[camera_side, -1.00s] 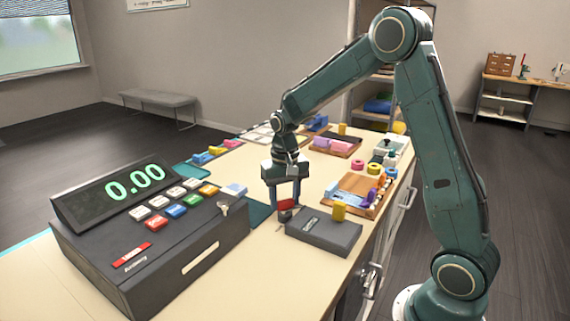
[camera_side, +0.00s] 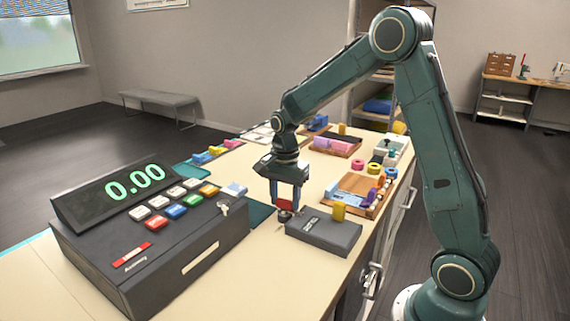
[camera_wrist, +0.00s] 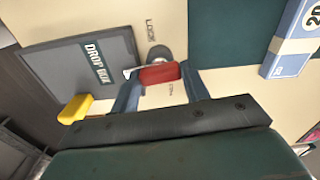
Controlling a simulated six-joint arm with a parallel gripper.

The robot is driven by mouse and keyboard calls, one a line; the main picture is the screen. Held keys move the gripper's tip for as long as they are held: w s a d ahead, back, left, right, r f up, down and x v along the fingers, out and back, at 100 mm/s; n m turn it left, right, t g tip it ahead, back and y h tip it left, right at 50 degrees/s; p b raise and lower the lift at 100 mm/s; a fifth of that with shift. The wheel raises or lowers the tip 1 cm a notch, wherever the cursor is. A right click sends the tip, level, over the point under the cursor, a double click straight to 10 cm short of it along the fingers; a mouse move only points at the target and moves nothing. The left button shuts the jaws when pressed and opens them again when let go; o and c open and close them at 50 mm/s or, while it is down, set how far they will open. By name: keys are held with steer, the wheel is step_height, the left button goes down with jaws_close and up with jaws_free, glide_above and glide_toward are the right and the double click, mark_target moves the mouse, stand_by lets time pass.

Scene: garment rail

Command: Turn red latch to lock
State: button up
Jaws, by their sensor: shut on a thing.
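The red latch (camera_side: 285,204) sits on the tabletop beside the dark drop box (camera_side: 330,236). In the wrist view the red latch handle (camera_wrist: 160,74) lies roughly crosswise, with a grey round pivot just above it and a small metal piece at its left end. The word LOCK is printed above the pivot; another small label below the handle is too small to read. My gripper (camera_side: 286,206) points down with a finger at each end of the red handle, shut on it. In the wrist view my gripper (camera_wrist: 158,84) also has the handle between its fingers.
The drop box (camera_wrist: 70,75) with a yellow block (camera_wrist: 75,108) stands close beside the latch. A cash register (camera_side: 160,250) is at the left. Trays with small coloured items (camera_side: 335,143) lie farther back. A blue-and-white box (camera_wrist: 290,40) is at upper right in the wrist view.

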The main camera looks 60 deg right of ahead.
mark_target(285, 200)
steer(key=shift+m, duration=0.5)
steer(key=o, duration=1)
steer(key=shift+r, duration=0.15)
step_height(285, 200, up, 14)
steer(key=shift+f, duration=0.2)
stand_by(0.4)
